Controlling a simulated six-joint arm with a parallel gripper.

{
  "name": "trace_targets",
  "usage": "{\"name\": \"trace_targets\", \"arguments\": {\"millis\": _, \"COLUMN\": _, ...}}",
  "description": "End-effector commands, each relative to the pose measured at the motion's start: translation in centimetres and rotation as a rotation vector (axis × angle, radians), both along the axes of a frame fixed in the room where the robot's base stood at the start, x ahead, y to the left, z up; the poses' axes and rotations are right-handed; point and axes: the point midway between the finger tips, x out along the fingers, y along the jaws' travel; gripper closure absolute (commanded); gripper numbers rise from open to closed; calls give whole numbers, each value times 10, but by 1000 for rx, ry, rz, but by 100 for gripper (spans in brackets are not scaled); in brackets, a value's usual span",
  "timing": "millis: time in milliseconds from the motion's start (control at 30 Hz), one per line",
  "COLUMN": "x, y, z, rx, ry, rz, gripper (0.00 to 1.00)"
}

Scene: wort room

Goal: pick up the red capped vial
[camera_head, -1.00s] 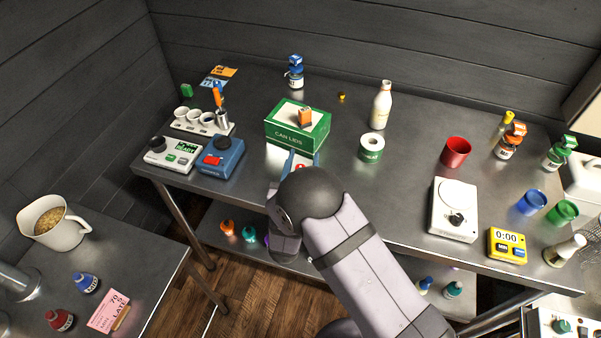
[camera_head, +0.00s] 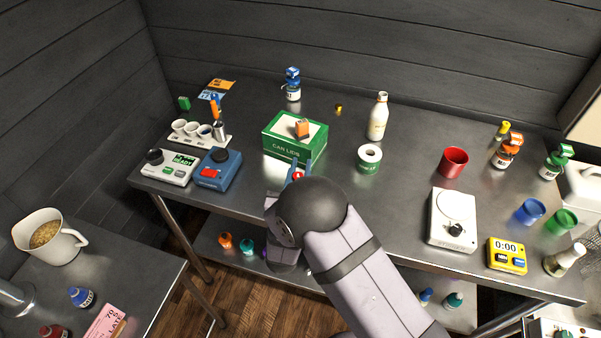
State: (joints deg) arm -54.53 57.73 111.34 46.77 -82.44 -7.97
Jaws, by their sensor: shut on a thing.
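The red cap of the vial (camera_head: 298,176) shows as a small red spot just in front of the green can lids box, near the table's front edge. My gripper (camera_head: 299,169) is around it, its blue fingers on either side and shut on it. The vial's body is hidden behind my dark, round arm joint and the gripper. I cannot tell whether the vial touches the table.
The green can lids box (camera_head: 294,139), with an orange item (camera_head: 302,128) on top, stands right behind my gripper. A blue device (camera_head: 216,169) is to the left. A green-labelled roll (camera_head: 369,159) and a white bottle (camera_head: 378,117) are to the right.

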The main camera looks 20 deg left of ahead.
Motion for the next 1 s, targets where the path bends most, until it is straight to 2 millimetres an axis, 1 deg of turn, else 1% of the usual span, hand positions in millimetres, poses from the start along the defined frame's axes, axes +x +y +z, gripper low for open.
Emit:
{"name": "trace_targets", "arguments": {"millis": 400, "x": 0, "y": 0, "z": 51, "rx": 4, "ry": -2, "rz": -1, "gripper": 100}}
{"name": "trace_targets", "arguments": {"millis": 600, "x": 0, "y": 0, "z": 73, "rx": 3, "ry": -2, "rz": 0, "gripper": 100}}
{"name": "trace_targets", "arguments": {"millis": 800, "x": 0, "y": 0, "z": 83, "rx": 2, "ry": -1, "rz": 0, "gripper": 100}}
{"name": "trace_targets", "arguments": {"millis": 1000, "x": 3, "y": -4, "z": 83, "rx": 0, "ry": 0, "rz": -8, "gripper": 100}}
